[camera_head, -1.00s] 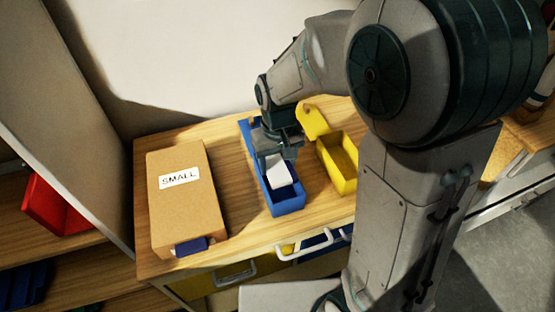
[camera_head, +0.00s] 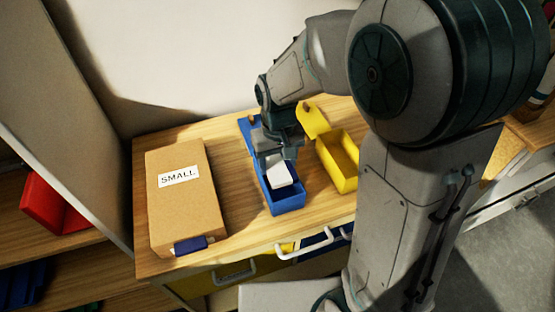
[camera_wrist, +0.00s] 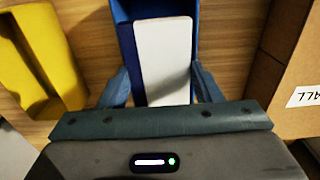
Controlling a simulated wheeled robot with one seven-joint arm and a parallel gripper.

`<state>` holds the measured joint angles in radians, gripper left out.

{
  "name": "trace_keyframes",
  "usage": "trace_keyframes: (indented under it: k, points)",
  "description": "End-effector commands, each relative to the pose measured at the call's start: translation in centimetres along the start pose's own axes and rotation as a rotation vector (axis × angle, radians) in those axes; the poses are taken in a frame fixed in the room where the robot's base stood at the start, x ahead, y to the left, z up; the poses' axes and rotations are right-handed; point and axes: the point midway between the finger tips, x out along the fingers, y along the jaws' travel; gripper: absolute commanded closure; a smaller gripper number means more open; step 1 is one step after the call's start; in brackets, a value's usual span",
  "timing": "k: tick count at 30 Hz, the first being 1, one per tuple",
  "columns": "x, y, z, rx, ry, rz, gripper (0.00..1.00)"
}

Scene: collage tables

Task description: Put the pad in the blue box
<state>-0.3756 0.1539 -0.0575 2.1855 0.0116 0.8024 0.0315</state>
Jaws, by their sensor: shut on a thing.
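The pad is a white block with a dark blue side (camera_wrist: 165,60); in the head view the pad (camera_head: 279,172) is over or within the blue box. The blue box (camera_head: 288,203) is long and open-topped, on the wooden table; its edge also shows in the wrist view (camera_wrist: 211,20). My gripper (camera_head: 276,153) is shut on the pad, with a finger on each side of it in the wrist view (camera_wrist: 165,88). My gripper hides the middle of the box, and I cannot tell whether the pad touches its floor.
A yellow box (camera_head: 340,165) stands close to the right of the blue box. A cardboard box marked SMALL (camera_head: 185,208) stands to the left, with a dark blue item (camera_head: 190,245) at its front. Bare wood (camera_head: 235,190) lies between. Drawers with handles are below the table's front edge.

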Motion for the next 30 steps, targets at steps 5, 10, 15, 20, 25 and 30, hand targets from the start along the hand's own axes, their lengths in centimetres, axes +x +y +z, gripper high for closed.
trace_keyframes:
  k: [5, 10, 15, 20, 25, 30]
  points:
    - [0.06, 0.0, 0.0, 0.0, 0.0, 0.0, 0.65]
    - [0.06, -0.01, 0.0, 0.0, 0.0, 0.0, 0.16]
    - [0.06, -0.02, 0.0, 0.0, 0.0, 0.0, 0.16]
    - [0.07, -0.02, 0.0, -0.001, 0.0, 0.0, 0.0]
    - [0.02, -0.02, 0.0, -0.001, 0.0, 0.0, 0.0]
    - [-0.63, -0.02, -0.01, 0.0, 0.001, 0.0, 0.0]
